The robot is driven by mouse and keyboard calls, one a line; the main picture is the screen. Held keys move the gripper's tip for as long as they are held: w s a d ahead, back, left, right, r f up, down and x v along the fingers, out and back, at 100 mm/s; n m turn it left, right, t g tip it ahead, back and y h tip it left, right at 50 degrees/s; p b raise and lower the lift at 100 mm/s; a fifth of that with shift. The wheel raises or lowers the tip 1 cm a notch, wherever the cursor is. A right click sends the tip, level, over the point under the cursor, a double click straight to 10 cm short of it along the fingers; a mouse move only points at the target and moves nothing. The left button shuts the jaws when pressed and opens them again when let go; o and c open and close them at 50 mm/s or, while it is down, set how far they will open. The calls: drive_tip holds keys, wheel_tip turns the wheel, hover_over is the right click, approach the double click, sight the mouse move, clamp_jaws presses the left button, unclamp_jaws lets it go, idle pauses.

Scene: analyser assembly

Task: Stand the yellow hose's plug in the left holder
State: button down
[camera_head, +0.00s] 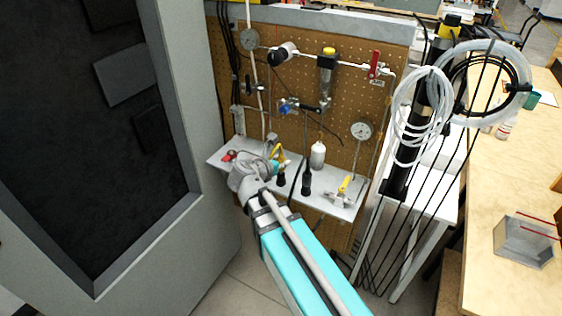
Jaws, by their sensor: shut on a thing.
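My gripper (272,163) is at the left part of the white shelf, partly hidden by my own wrist. It is shut on the yellow hose's plug, as far as can be seen; the jaws and plug are small and mostly hidden. A short bend of the yellow hose (279,153) shows just above and beside the gripper. Dark upright pieces stand on the shelf right of the gripper, one short (281,179) and one taller (306,181). They look like holders or plugs, but I cannot tell which is the left holder. The plug's lower end is hidden.
The shelf (327,207) also carries a white bottle (318,156), a yellow-handled piece (343,186) and a red piece (229,155). Behind is a pegboard (345,88) with gauges, valves and pipes. A grey cabinet (180,100) stands close left; coiled hoses (425,105) hang at right.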

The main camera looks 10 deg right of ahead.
drive_tip(key=shift+f+b, duration=0.95)
drive_tip(key=shift+b, duration=0.05)
idle(1.2)
idle(0.5)
drive_tip(key=shift+c, duration=1.5)
unclamp_jaws()
drive_tip(key=shift+r, duration=0.15)
